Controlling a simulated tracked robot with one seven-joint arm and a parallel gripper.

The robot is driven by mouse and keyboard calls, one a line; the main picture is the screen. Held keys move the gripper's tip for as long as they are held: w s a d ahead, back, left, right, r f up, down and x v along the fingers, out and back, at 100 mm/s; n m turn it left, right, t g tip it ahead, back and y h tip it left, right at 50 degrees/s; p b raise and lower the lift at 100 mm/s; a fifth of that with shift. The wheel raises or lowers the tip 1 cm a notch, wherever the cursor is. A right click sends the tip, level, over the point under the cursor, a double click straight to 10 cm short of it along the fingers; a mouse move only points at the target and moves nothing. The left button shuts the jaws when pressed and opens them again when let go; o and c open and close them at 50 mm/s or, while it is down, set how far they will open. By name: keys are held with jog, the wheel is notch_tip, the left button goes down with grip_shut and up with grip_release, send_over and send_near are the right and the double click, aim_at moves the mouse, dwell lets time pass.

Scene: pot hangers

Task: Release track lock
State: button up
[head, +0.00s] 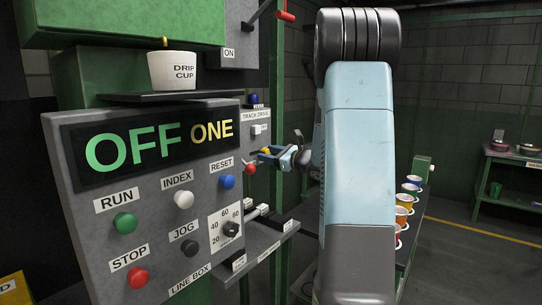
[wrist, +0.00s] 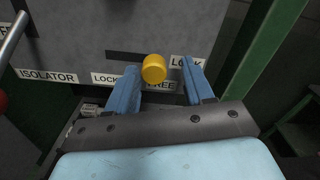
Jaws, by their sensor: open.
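The track lock shows as a yellow round knob (wrist: 153,68) on a grey panel in the wrist view, near labels that read LOCK and FREE. My gripper (wrist: 159,72) is open, with one blue finger on the left of the knob and one on the right. A gap shows on each side, so the fingers do not grip it. I cannot tell how deep the knob sits between them. In the head view my gripper (head: 270,153) is beside the TRACK DRIVE panel (head: 256,118), with a bit of yellow at the fingers.
The large control box (head: 150,190) with an OFF ONE display fills the left. A red knob (head: 250,169) sits just below my gripper. An ISOLATOR label (wrist: 47,76) is left in the wrist view. A green post (wrist: 262,50) stands right. Several cups (head: 404,212) line a rail.

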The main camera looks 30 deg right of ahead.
jog(key=v, duration=1.3)
jog(key=shift+s+d, duration=0.15)
jog(key=shift+s, duration=0.2)
